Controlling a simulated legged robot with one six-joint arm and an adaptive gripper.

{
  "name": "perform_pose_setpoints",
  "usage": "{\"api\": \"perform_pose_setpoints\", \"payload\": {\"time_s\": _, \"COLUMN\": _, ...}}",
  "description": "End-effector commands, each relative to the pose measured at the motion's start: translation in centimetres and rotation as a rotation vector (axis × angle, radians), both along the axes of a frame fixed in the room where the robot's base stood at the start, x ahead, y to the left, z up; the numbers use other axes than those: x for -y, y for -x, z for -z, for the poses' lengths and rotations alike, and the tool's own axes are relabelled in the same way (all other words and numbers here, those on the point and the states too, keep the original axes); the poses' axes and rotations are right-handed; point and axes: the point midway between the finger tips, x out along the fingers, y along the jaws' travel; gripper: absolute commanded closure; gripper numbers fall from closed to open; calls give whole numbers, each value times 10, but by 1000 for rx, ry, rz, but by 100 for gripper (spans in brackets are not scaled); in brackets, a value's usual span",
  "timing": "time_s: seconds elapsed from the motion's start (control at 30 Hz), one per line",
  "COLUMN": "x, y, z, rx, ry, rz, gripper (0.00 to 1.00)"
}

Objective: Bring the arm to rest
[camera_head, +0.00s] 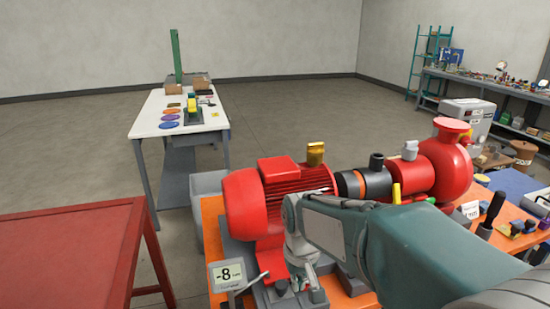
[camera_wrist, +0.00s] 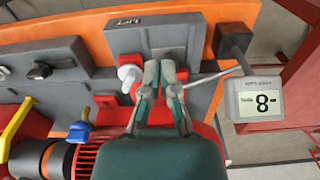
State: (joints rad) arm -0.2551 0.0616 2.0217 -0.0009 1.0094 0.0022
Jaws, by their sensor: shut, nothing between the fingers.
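My arm reaches in from the lower right of the head view, over the pump skid. My gripper (camera_wrist: 160,72) is shut and empty in the wrist view, its fingertips close together over the grey base. A white-topped knob on a red foot (camera_wrist: 129,75) stands just left of the fingers; I cannot tell whether they touch. The display also shows in the head view (camera_head: 227,275). The red motor (camera_head: 262,195) stands beside my arm, which hides part of the skid.
The orange skid top (camera_head: 211,222) carries the red pump (camera_head: 445,165) at right, with a black-handled tool (camera_head: 490,215) nearby. A red table (camera_head: 65,250) stands at left. A white table (camera_head: 150,125) with coloured discs stands behind. Open floor lies between the tables and back wall.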

Motion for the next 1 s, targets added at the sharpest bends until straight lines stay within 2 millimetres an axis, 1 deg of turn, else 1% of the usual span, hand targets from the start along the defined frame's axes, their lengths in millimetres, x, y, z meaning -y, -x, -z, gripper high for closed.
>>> {"api": "perform_pose_setpoints", "payload": {"time_s": 0.03, "x": 10, "y": 9, "z": -12, "rx": 32, "ry": -8, "rz": 18, "gripper": 100}}
{"api": "perform_pose_setpoints", "payload": {"time_s": 0.1, "x": 22, "y": 22, "z": -26, "rx": 72, "ry": -18, "rz": 41, "gripper": 100}}
{"api": "perform_pose_setpoints", "payload": {"time_s": 0.2, "x": 39, "y": 41, "z": -41, "rx": 127, "ry": -28, "rz": 74, "gripper": 100}}
{"api": "perform_pose_setpoints", "payload": {"time_s": 0.4, "x": 66, "y": 83, "z": -62, "rx": 239, "ry": -45, "rz": 138, "gripper": 100}}
{"api": "perform_pose_setpoints", "payload": {"time_s": 0.57, "x": 83, "y": 117, "z": -71, "rx": 331, "ry": -53, "rz": 188, "gripper": 100}}
{"api": "perform_pose_setpoints", "payload": {"time_s": 0.7, "x": 95, "y": 142, "z": -72, "rx": 397, "ry": -56, "rz": 225, "gripper": 100}}
{"api": "perform_pose_setpoints", "payload": {"time_s": 0.83, "x": 100, "y": 154, "z": -71, "rx": 433, "ry": -56, "rz": 244, "gripper": 100}}
{"api": "perform_pose_setpoints", "payload": {"time_s": 1.0, "x": 101, "y": 158, "z": -70, "rx": 442, "ry": -56, "rz": 250, "gripper": 100}}
